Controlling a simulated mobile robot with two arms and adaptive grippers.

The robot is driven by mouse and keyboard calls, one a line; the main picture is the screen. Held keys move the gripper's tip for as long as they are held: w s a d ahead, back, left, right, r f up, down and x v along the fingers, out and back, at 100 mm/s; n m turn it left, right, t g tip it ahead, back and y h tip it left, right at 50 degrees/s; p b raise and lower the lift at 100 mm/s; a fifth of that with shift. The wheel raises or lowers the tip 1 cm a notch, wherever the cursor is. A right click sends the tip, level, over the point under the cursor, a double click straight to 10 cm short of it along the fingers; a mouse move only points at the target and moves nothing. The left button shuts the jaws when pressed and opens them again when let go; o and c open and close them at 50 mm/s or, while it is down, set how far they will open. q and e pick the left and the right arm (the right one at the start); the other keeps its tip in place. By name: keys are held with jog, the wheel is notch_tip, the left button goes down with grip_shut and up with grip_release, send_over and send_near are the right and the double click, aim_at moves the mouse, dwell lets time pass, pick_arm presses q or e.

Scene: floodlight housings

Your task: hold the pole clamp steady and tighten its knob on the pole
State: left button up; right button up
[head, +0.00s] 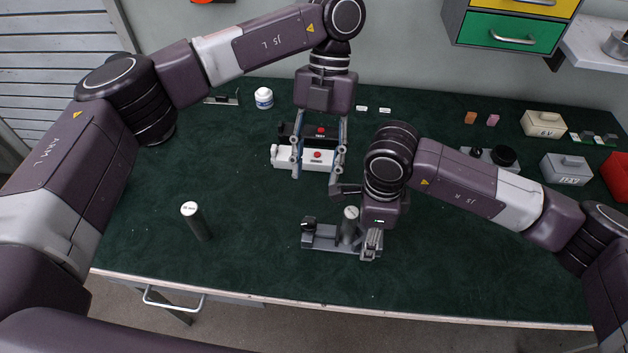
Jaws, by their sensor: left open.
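The grey pole clamp (325,239) lies near the front middle of the table, with a black knob (308,225) at its left end. A short grey pole (350,226) with a pale top stands upright at the clamp. My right gripper (357,216) is at the clamp's right part. Its fingers are spread apart, one behind the pole and one in front at the clamp's right end; contact is unclear. My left gripper (319,174) is open and points down farther back, with a white box with a red button (318,158) showing between its fingers.
A black box with a red button (295,132) lies behind the white one. A white jar (264,97) is at the back. Boxes (567,169) and small parts line the right. The front left table is mostly clear.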

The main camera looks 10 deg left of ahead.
pick_arm(q)
jog(key=shift+r, duration=0.1)
jog(key=n+t+h, duration=0.5)
jog(key=n+h, duration=0.5)
jog(key=n, duration=1.1)
send_near(310, 223)
jog(key=x, duration=0.8)
jog(key=shift+d, duration=0.25)
grip_shut()
